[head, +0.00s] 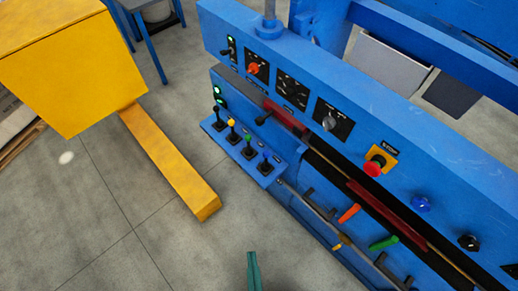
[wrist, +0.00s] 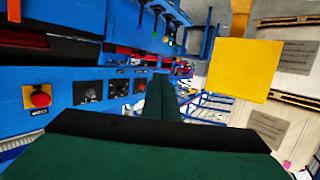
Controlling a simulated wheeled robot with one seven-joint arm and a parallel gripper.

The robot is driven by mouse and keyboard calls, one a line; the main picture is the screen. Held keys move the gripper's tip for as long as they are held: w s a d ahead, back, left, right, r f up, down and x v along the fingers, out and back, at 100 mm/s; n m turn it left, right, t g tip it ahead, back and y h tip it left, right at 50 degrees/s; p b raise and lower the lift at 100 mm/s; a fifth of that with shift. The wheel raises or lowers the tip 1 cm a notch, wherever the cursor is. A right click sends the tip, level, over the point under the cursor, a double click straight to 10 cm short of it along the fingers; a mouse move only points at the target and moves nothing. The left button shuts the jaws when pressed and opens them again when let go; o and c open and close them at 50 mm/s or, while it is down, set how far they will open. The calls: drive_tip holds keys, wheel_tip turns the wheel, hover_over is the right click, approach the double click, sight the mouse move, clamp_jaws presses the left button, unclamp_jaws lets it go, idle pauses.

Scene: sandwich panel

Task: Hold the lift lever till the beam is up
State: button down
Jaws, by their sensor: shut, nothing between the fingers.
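A row of several short levers stands on a blue shelf (head: 247,160) on the front of the blue machine. Their knobs are dark (head: 217,109), yellow (head: 231,123), green (head: 248,139) and blue (head: 266,155). Their labels are too small to read, so I cannot tell which is the lift lever. A long blue beam (head: 440,120) runs across the machine; I cannot tell whether it is the lifting one. My gripper (head: 252,256) is shut and empty, below and apart from the levers in the head view. Its green fingers also show in the wrist view (wrist: 160,95).
A red stop button (head: 373,168) on a yellow plate, selector knobs (head: 329,122) and a blue button (head: 421,204) sit on the panel. Orange (head: 349,213) and green (head: 383,243) handles stick out lower down. A yellow block (head: 70,60) stands left.

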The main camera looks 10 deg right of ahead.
idle(0.3)
drive_tip(key=w+f+n+t, duration=0.4)
drive_tip(key=w+f+n, duration=1.1)
drive_tip(key=w+f, duration=0.55)
drive_tip(key=w+f+n+t, duration=0.1)
drive_tip(key=w+n, duration=0.6)
drive_tip(key=w, duration=0.6)
drive_tip(key=shift+a+f+t+y, duration=0.2)
drive_tip(key=shift+t+y, duration=0.1)
drive_tip(key=shift+y, duration=0.1)
approach(249, 145)
drive_tip(key=w+a+r, duration=0.3)
drive_tip(key=a+r, duration=0.1)
drive_tip(key=a, duration=0.1)
drive_tip(key=shift+w+d+r, duration=0.3)
drive_tip(key=shift+w+d, duration=0.35)
drive_tip(key=shift+d, duration=0.1)
drive_tip(key=shift+w+d+r, duration=0.3)
drive_tip(key=shift+w+d, duration=0.35)
drive_tip(key=shift+d, duration=0.05)
